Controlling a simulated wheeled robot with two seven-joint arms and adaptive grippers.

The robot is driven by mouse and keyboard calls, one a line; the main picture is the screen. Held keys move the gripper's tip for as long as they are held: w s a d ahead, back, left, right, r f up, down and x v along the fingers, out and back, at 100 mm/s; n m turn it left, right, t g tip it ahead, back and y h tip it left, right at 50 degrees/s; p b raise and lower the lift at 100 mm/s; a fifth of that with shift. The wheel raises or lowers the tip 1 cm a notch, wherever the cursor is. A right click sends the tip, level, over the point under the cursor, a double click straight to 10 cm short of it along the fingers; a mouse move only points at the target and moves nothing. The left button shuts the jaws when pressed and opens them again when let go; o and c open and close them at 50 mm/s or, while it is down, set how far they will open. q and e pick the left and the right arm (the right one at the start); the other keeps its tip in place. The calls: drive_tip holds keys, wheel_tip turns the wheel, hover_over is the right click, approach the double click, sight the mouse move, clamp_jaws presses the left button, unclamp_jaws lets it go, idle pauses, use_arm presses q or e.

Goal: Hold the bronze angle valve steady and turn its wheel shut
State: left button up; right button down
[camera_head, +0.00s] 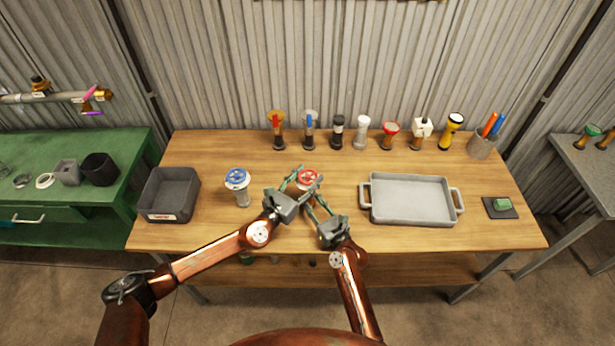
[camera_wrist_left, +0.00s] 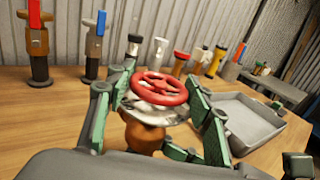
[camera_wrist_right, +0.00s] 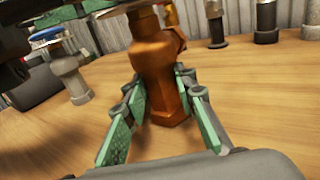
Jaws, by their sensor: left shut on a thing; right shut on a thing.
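The bronze angle valve (camera_wrist_right: 158,78) stands upright on the wooden table, near the middle. Its red wheel (camera_wrist_left: 160,88) is on top and also shows in the head view (camera_head: 308,177). My left gripper (camera_wrist_left: 157,78) reaches in from above left, its green fingers on opposite sides of the red wheel and shut on it. My right gripper (camera_wrist_right: 160,88) comes in low from the front, its fingers closed around the bronze body. In the head view the left gripper and the fingers hide most of the body.
A blue-wheeled valve (camera_head: 237,179) stands just left. A grey bin (camera_head: 157,216) is at the table's left end. An empty grey tray (camera_head: 410,218) lies right of the grippers. Several valves and a torch (camera_head: 452,131) line the back, beside a cup (camera_head: 481,147).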

idle(0.4)
use_arm(q)
drive_tip(key=o, duration=1.2)
drive_tip(key=shift+c, duration=0.2)
drive_tip(key=v, duration=1.2)
